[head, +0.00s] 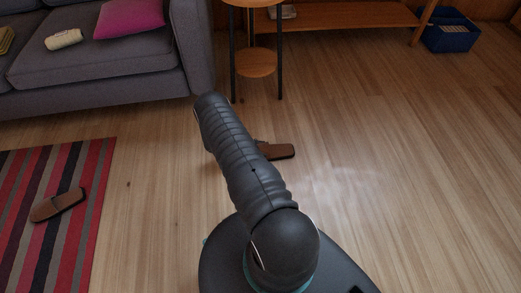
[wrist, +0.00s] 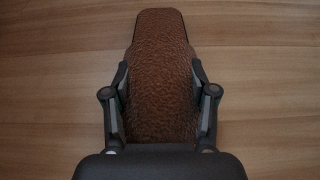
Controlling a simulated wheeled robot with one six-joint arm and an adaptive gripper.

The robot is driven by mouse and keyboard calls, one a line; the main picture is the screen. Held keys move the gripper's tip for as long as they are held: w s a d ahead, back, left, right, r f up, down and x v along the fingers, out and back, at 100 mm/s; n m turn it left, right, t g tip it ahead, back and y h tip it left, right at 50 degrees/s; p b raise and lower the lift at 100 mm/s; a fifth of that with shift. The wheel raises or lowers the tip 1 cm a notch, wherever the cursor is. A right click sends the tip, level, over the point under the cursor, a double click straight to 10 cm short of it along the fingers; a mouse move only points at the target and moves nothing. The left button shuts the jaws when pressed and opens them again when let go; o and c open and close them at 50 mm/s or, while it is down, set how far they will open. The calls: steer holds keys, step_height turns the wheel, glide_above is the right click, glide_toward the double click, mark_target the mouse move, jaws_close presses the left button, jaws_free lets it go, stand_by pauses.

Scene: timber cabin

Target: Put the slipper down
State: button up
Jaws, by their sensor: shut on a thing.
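In the wrist view my gripper (wrist: 160,76) is shut on a brown, rough-textured slipper (wrist: 160,35), with one finger against each long side. The slipper points away from my gripper, above or on the plank floor; I cannot tell whether it touches. In the head view a brown slipper (head: 277,151) shows just right of my arm, partly hidden by it, and looks like the held one. My gripper is hidden behind my arm there. Another brown slipper (head: 58,204) lies on the striped rug (head: 98,165) at the left.
A grey sofa (head: 100,62) with a pink cushion (head: 130,17) and a rolled cloth (head: 64,39) stands at the back left. A round side table (head: 256,63) stands beyond my arm. A blue bin (head: 450,32) is at the back right. The floor (head: 400,150) at right is clear.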

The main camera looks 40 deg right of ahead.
steer(key=shift+f, duration=0.1)
steer(key=o, duration=1.2)
steer(key=shift+o, duration=0.2)
